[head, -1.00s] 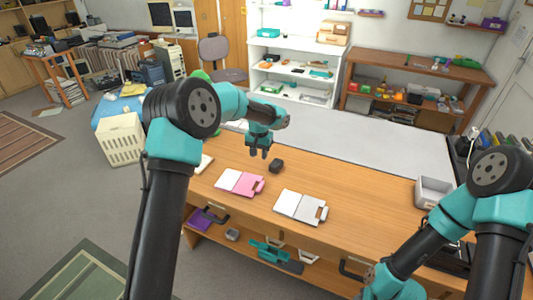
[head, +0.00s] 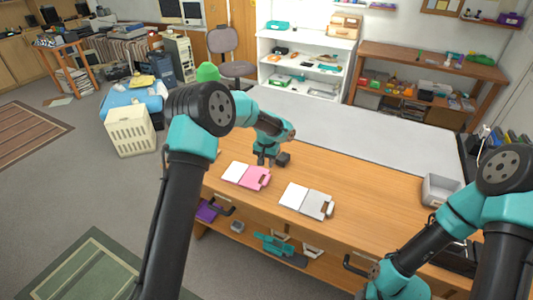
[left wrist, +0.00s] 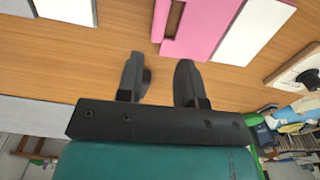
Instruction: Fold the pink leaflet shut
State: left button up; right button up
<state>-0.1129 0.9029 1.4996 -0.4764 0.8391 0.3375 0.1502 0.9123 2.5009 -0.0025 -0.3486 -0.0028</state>
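The pink leaflet lies open on the wooden desk, with its pink cover (head: 257,178) on the right and its white page (head: 236,170) on the left. In the left wrist view the pink cover (left wrist: 198,28) and white page (left wrist: 256,30) show at the top, past the fingertips. My left gripper (head: 266,162) is just behind the leaflet, pointing down, apart from it. In the left wrist view its two fingers (left wrist: 158,68) are spread with bare desk between the tips. My right arm's end (head: 378,284) is at the bottom edge; its fingers cannot be made out.
A dark block (head: 283,159) stands right beside my left gripper. A second open leaflet, grey (head: 317,204) and white, lies to the right. A grey tray (head: 440,189) is at the far right. The desk between them is clear.

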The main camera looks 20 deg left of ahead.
aim_at(266, 178)
pick_arm(q)
notch_tip(266, 178, down, 10)
jog(key=shift+r, duration=0.1)
dwell(0.4)
jog(key=shift+c, duration=0.4)
grip_shut()
jog(key=shift+r, duration=0.1)
